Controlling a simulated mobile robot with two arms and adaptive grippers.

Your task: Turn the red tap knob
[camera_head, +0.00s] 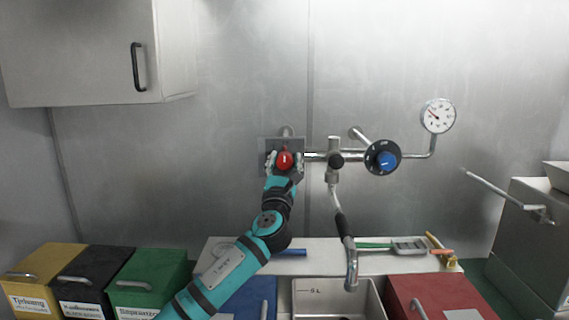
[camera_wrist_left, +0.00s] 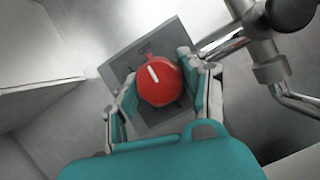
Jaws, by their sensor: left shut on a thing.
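The red tap knob (camera_head: 285,160) sits on a grey square plate (camera_head: 267,145) on the metal wall, with a white mark on its face. In the left wrist view the red knob (camera_wrist_left: 160,83) lies between my left fingers, and its white mark is tilted. My left gripper (camera_head: 285,165) is shut on the knob, with one finger on each side. The left gripper also shows in the left wrist view (camera_wrist_left: 160,90). My right gripper is not in view.
A pipe (camera_head: 318,156) runs right from the plate to a blue knob with a black dial (camera_head: 388,160) and a round gauge (camera_head: 438,115). A spout hose (camera_head: 341,225) hangs over a metal sink (camera_head: 335,295). Coloured bins, including a green one (camera_head: 150,280), line the front. A cabinet (camera_head: 85,55) hangs upper left.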

